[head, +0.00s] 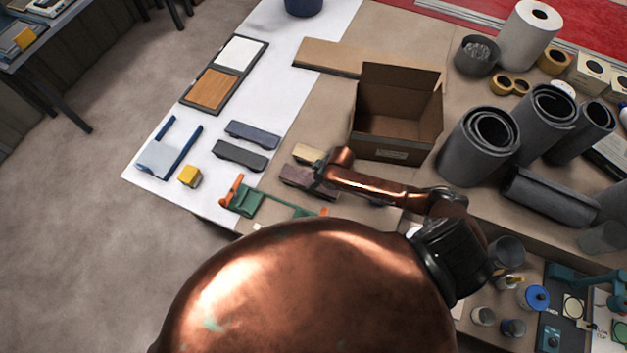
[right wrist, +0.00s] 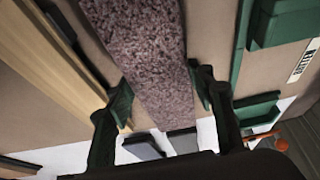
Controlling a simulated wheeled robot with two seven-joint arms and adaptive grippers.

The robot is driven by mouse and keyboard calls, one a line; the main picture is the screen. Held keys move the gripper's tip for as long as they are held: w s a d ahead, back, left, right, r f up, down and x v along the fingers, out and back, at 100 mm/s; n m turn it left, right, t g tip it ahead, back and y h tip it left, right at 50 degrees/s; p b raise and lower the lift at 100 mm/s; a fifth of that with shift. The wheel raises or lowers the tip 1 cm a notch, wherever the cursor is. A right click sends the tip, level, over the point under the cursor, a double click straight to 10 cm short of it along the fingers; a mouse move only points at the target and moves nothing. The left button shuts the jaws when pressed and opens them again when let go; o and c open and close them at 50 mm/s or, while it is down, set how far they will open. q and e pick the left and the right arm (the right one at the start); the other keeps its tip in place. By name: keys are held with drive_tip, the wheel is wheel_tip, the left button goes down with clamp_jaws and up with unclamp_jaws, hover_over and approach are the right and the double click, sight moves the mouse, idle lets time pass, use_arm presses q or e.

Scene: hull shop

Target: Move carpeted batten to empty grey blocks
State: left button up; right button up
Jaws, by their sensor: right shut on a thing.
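The carpeted batten (head: 297,176), a mottled purple-brown bar, lies between the fingers of my right gripper (head: 322,174) in the head view. In the right wrist view, the batten (right wrist: 140,45) runs up from between the two dark green fingers of the gripper (right wrist: 162,92), which is shut on it. I cannot tell if it touches the table. Two grey blocks (head: 252,134) (head: 240,155) lie roughly parallel on the white sheet, left of the batten, with nothing on them. My left gripper is not in view.
An open cardboard box (head: 397,110) stands behind my gripper. A pale wooden piece (head: 306,153) lies beside the batten. A green tool with orange handles (head: 246,199) and a yellow block (head: 190,175) lie left. Grey rolls (head: 480,140) stand right. My copper arm hides the front.

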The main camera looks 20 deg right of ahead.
drive_tip(key=o, duration=1.7)
drive_tip(key=shift+o, duration=0.2)
drive_tip(key=v, duration=1.2)
